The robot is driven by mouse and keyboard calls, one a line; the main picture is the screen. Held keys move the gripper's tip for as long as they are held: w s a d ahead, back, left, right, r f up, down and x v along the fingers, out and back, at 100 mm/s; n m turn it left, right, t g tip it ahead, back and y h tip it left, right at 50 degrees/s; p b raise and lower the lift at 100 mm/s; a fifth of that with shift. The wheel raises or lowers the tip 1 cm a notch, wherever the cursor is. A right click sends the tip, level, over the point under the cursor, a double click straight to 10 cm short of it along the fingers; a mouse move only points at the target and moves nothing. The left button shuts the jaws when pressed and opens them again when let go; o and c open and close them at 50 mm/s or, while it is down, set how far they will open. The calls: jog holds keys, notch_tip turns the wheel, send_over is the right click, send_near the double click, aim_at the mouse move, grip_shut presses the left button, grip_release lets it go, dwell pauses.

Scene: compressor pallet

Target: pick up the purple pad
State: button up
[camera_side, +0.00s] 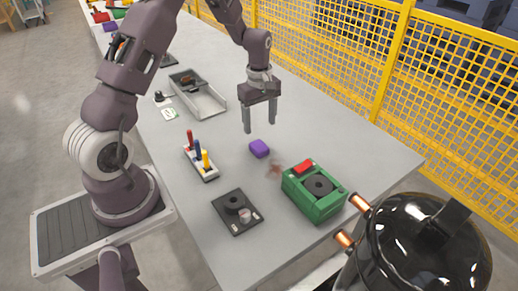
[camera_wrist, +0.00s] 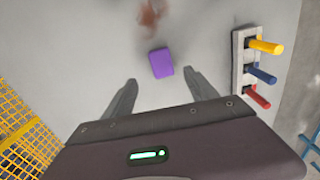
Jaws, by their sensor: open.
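The purple pad (camera_side: 259,148) is a small block lying flat on the grey table in the side view. It also shows in the wrist view (camera_wrist: 161,63), just beyond my fingertips and roughly centred between them. My gripper (camera_side: 261,131) points down with its two fingers apart and nothing between them. It hangs above the table, a little behind the pad as the side view sees it. In the wrist view my gripper (camera_wrist: 161,82) shows both fingers spread, with the pad apart from them.
A white rack (camera_side: 201,163) with red, blue and yellow pegs stands left of the pad. A green box (camera_side: 314,202) and a dark square plate (camera_side: 237,213) are nearer the camera. A grey tray (camera_side: 205,100) is behind. A reddish stain (camera_side: 275,169) marks the table. Yellow fencing (camera_side: 420,90) borders the right.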

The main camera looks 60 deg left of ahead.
aim_at(258, 145)
jog(key=shift+n, duration=0.3)
jog(key=f, duration=0.8)
jog(key=shift+s+a+f, duration=0.1)
jog(key=shift+a+f, duration=0.2)
jog(key=shift+f, duration=0.05)
jog(key=c, duration=1.4)
notch_tip(258, 145, up, 10)
jog(key=shift+r, duration=0.1)
